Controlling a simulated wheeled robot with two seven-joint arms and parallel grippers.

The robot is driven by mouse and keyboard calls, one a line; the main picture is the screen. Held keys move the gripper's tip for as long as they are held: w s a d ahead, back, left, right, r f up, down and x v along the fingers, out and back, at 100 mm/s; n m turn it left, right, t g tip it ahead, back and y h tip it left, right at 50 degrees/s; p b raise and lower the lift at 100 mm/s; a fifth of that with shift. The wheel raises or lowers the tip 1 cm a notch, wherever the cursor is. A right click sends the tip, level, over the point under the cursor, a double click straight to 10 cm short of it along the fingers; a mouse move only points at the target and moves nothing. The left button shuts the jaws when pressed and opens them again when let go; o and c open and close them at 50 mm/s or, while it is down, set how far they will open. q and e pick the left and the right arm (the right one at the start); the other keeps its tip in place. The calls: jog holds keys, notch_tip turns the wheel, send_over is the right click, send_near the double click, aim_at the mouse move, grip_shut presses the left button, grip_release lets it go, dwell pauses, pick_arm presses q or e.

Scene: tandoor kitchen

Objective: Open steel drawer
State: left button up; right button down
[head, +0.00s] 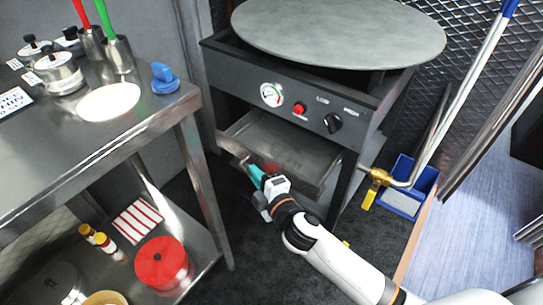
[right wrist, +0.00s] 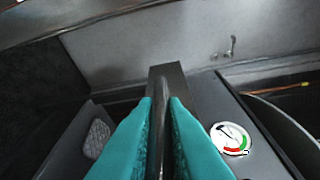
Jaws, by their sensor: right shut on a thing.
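The steel drawer (head: 287,146) sits under the control panel of the dark stove stand (head: 365,118). It is pulled partly out and its shallow inside looks empty. My right gripper (head: 255,174), with teal fingers, is at the drawer's front edge, towards its left end. In the right wrist view, the teal fingers (right wrist: 158,135) are shut on a narrow metal bar or edge (right wrist: 159,120) of the drawer front. The fingers hide part of that edge. My left gripper is not in view.
A steel table (head: 60,140) with tins, utensil cups and a blue object (head: 164,78) stands at the left. Its lower shelf holds a red pot (head: 163,262). A brass valve (head: 377,175) and a blue bin (head: 408,190) are right of the stand. Dark floor lies before the drawer.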

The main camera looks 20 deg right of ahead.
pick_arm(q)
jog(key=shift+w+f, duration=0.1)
pick_arm(e)
jog(key=s+a, duration=0.4)
jog(key=a, duration=0.2)
jog(key=shift+s, duration=0.4)
jog(key=c, duration=1.5)
grip_release()
jog(key=shift+s, duration=0.1)
